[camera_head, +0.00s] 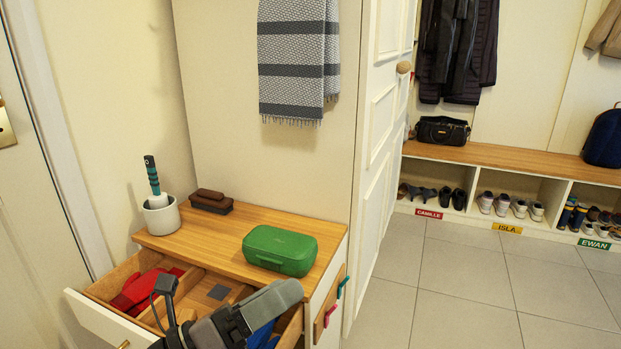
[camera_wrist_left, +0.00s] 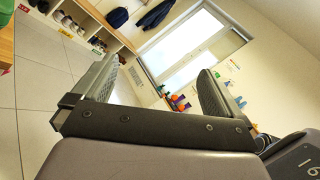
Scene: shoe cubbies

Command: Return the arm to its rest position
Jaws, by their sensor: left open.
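My left gripper (camera_wrist_left: 160,85) is open in the left wrist view, with its two fingers wide apart and nothing between them. In the head view my grey and black left arm parts show at the bottom, in front of the open drawer (camera_head: 95,312), and hide part of its inside. My right gripper is not in view.
On the wooden cabinet top (camera_head: 215,240) stand a green case (camera_head: 279,250), a brown brush (camera_head: 211,201) and a white pot (camera_head: 161,215) with a teal-handled brush. Red cloth (camera_head: 140,290) lies in the drawer. Shoe cubbies (camera_head: 520,180) line the far wall; the tiled floor (camera_head: 460,290) is clear.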

